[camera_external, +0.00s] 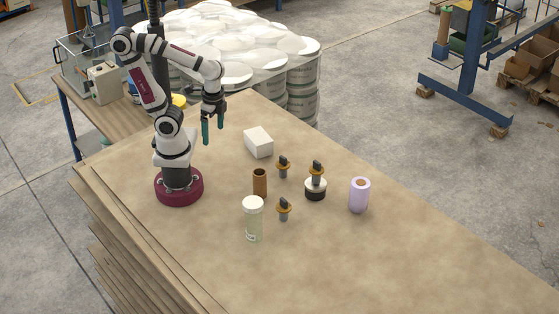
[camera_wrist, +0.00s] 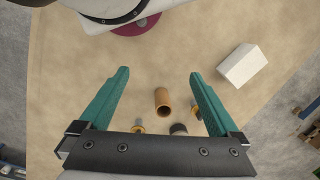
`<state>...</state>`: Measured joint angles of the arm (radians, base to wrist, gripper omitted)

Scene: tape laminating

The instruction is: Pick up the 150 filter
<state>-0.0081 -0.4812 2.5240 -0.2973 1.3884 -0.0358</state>
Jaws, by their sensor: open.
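No label reading 150 is legible, so I cannot tell which item is the 150 filter. Three similar small pieces with orange discs and dark tops show in the external view: one at the back (camera_external: 283,166), one at the front (camera_external: 283,209), and one (camera_external: 317,170) on a black-and-white round piece (camera_external: 315,189). In the wrist view, small orange-and-grey pieces (camera_wrist: 138,126) show partly behind my gripper. My gripper (camera_external: 213,142) is open and empty, raised above the table's far left part. Its two teal fingers are wide apart in the wrist view (camera_wrist: 158,74).
A brown tube (camera_external: 260,183), white-lidded jar (camera_external: 254,220), purple roll (camera_external: 359,195) and white box (camera_external: 258,142) stand around the small pieces. The tube (camera_wrist: 162,102) and box (camera_wrist: 242,65) also show in the wrist view. The table's front right (camera_external: 420,265) is clear.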

